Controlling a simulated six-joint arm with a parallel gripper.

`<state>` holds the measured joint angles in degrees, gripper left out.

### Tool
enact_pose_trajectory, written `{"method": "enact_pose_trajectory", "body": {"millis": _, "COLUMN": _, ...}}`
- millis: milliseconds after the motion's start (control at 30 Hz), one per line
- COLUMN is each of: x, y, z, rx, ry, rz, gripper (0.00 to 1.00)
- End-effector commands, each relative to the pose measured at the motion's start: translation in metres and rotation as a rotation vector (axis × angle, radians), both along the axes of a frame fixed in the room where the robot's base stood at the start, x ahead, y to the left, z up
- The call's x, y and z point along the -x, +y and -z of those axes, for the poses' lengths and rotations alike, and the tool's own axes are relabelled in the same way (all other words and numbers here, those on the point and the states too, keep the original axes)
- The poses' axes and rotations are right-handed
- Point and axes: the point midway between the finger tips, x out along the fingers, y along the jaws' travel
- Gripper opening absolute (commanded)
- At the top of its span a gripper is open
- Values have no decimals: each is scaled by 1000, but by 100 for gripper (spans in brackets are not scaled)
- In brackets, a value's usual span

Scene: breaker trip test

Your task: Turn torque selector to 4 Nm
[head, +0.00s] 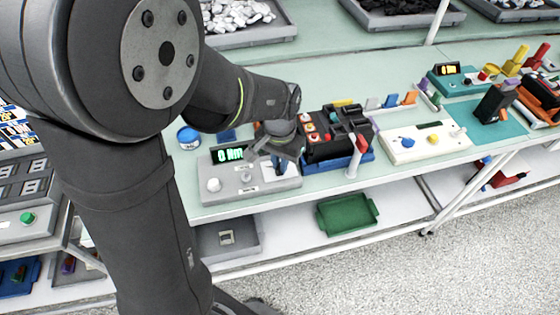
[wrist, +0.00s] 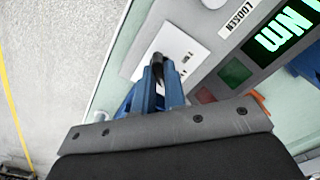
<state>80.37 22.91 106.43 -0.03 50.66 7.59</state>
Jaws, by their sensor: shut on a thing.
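The grey torque box (head: 232,194) stands on the bench with a green display (head: 229,155) reading "0 Nm". The display shows partly in the wrist view (wrist: 283,35), beside a "LOOSEN" label. My gripper (head: 279,165) is lowered at the right part of the box, over a white plate. In the wrist view its blue fingers (wrist: 157,82) are shut on a small dark knob or lever (wrist: 158,58) standing on the white plate (wrist: 178,46). The fingers hide most of it, so its setting is not readable. I cannot tell whether it is the torque selector. A pale round knob (head: 214,185) is at the box's left.
A black breaker fixture on a blue base (head: 345,158) stands close to the right of my gripper. A blue-lidded round tub (head: 188,137) is behind the box at left. The bench's front edge is close.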

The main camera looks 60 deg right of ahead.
Motion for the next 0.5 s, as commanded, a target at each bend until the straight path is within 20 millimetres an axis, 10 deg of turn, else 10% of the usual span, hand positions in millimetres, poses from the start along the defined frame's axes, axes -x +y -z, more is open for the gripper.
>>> {"method": "enact_pose_trajectory", "body": {"millis": 500, "x": 0, "y": 0, "z": 0, "rx": 0, "ry": -1, "rz": -369, "gripper": 0}}
